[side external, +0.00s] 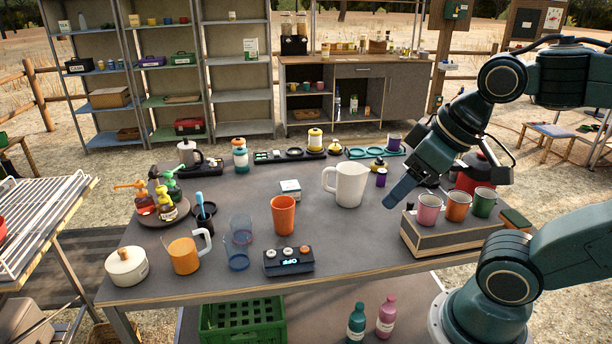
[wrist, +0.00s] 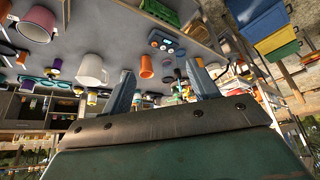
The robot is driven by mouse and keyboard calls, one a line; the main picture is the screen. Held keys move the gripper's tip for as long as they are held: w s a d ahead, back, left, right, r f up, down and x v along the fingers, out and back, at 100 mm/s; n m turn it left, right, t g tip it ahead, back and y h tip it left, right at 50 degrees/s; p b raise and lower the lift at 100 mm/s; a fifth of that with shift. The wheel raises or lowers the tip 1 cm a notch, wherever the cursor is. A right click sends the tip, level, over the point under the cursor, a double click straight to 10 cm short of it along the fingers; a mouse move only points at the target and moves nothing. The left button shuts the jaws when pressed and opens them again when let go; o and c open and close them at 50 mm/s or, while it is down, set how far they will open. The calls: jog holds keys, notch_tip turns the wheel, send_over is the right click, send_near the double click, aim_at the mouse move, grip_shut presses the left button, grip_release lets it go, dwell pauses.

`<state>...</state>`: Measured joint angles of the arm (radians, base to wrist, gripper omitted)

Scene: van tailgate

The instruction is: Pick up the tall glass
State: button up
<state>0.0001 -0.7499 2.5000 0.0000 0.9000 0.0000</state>
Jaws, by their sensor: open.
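The tall glass (side external: 239,250) is clear with a bluish tint. It appears upright on the grey table in the side view, between the orange-filled pitcher and the orange cup; its transparent wall is hard to make out. I cannot pick it out surely in the wrist view. My gripper (side external: 395,196) is above the right part of the table, well to the right of the glass and beyond the white mug. In the wrist view my gripper (wrist: 163,86) has its two fingers wide apart, with nothing between them.
The orange-filled pitcher (side external: 185,255) stands left of the glass. The orange cup (side external: 283,216) and a dark control box (side external: 288,262) are to its right. A white mug (side external: 349,184) stands between my gripper and the glass.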

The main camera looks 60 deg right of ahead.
jog(key=o, duration=0.3)
jog(key=w+a+f+n+y, duration=0.1)
jog(key=w+f+n, duration=0.15)
jog(key=w, duration=0.65)
jog(key=w+a+f+n+y, duration=0.1)
jog(key=w+n, duration=0.2)
jog(key=w, duration=0.5)
jog(key=n+g+y, duration=0.1)
jog(key=n+y, duration=0.2)
jog(key=n, duration=0.1)
send_near(237, 252)
notch_tip(237, 252, up, 3)
jog(key=w+d, duration=0.1)
jog(key=d, duration=0.1)
jog(key=shift+w+d+f+m, duration=0.15)
jog(key=shift+w+d+m, duration=0.05)
jog(key=shift+d+m, duration=0.05)
jog(key=shift+x, duration=4.3)
jog(key=shift+f, duration=0.1)
